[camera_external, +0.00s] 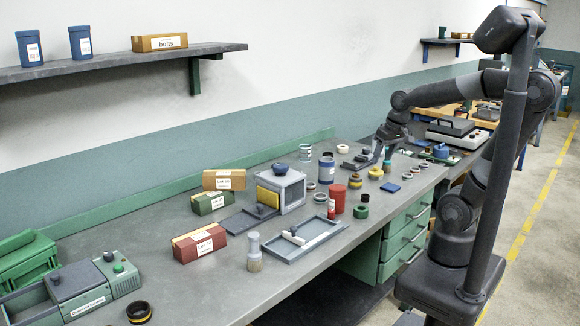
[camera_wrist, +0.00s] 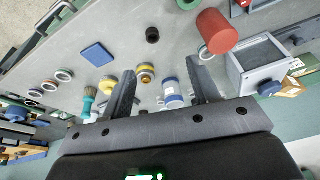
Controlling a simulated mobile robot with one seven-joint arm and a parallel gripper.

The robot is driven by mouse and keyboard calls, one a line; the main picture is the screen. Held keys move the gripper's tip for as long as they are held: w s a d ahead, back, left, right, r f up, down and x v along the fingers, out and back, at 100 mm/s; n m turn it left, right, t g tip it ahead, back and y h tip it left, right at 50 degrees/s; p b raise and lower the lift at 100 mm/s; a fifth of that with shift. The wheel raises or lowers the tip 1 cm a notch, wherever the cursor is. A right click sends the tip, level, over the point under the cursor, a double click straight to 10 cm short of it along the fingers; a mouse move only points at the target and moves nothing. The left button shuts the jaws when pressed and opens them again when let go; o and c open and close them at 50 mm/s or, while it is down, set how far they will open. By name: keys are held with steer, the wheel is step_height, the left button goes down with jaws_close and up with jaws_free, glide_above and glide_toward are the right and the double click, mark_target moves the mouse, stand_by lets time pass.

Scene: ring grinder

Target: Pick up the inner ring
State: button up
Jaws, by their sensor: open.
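Several small rings lie on the grey bench, and I cannot tell which one is the inner ring. A row of pale metal rings (camera_wrist: 64,75) is at the left of the wrist view and also shows at the right of the bench in the external view (camera_external: 407,176). A yellow-and-dark ring-shaped part (camera_wrist: 146,72) appears between my fingers in the wrist view. A light ring (camera_wrist: 204,51) lies beside a red cylinder (camera_wrist: 217,32). My gripper (camera_wrist: 163,73) is open and empty above the bench; the external view shows it small at the arm's end (camera_external: 387,140).
A blue square block (camera_wrist: 97,54), a teal-handled brush (camera_wrist: 88,102), a black ring (camera_wrist: 152,34) and a blue-and-white jar (camera_wrist: 172,92) stand around. A grey box (camera_external: 281,190), a flat tray (camera_external: 325,238) and labelled cartons (camera_external: 199,242) fill the bench's middle.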

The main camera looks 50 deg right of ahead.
mark_target(365, 198)
steer(key=w+d+f+m+g, duration=0.2)
steer(key=w+f+m+g, duration=0.1)
steer(key=w+f, duration=0.45)
steer(key=f, duration=0.7)
steer(key=d+f, duration=0.1)
steer(key=f, duration=0.2)
steer(key=shift+f, duration=0.35)
steer(key=c, duration=1.1)
steer(key=shift+o, duration=0.2)
steer(key=shift+r, duration=0.1)
